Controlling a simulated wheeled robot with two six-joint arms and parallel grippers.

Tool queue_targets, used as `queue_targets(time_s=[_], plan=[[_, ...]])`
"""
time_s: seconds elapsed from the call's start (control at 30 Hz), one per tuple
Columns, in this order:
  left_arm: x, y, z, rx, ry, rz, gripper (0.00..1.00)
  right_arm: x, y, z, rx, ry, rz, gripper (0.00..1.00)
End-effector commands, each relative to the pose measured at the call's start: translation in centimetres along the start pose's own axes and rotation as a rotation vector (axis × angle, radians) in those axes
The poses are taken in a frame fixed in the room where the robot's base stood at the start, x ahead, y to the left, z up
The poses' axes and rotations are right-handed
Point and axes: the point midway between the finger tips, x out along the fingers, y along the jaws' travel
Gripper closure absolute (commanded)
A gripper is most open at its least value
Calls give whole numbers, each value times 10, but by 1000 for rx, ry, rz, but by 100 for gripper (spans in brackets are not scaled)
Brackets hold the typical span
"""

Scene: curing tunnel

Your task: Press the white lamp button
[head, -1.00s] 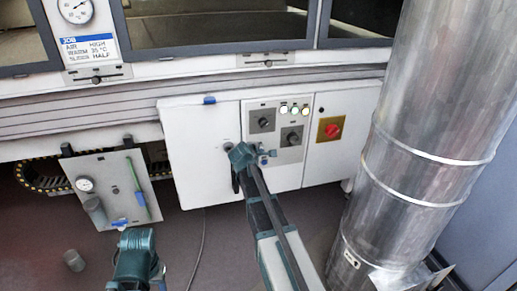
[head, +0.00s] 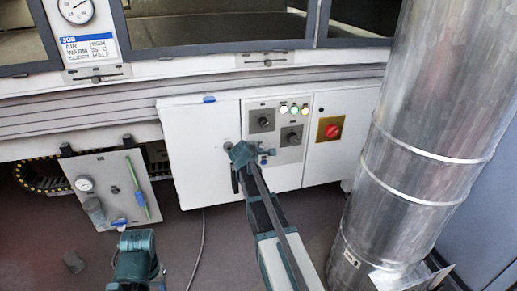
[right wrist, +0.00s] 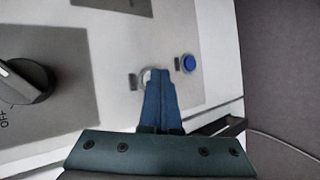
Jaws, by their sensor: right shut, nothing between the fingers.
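The white button (right wrist: 147,76) is on the pale control panel in the right wrist view. It is partly hidden behind the blue fingers of my right gripper (right wrist: 161,72). These fingers are shut and empty, with their tips in front of the button; I cannot tell whether they touch it. A blue button (right wrist: 188,63) is just right of the tips. In the head view my right gripper (head: 266,154) is at the lower part of the panel, and the white button cannot be made out there.
A dark rotary knob (right wrist: 27,82) is left of the fingers. Small lit lamps (head: 294,110) are above, and a red switch on a yellow plate (head: 333,131) is to the right. A large metal duct (head: 425,130) stands at right. A gauge plate (head: 107,178) hangs at left.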

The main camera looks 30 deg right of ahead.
Motion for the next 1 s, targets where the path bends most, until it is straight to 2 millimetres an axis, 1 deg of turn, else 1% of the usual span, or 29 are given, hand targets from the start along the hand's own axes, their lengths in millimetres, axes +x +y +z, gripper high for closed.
queue_targets(time_s=[0.33, 0.67, 1.0], plan=[[0, 0, 0, 0, 0, 0, 50, -1, -1, 0, 0, 1, 1, 100], [0, 0, 0, 0, 0, 0, 50, -12, -9, 6, 0, 1, 1, 100], [0, 0, 0, 0, 0, 0, 50, -13, -9, 6, 0, 0, 0, 100]])
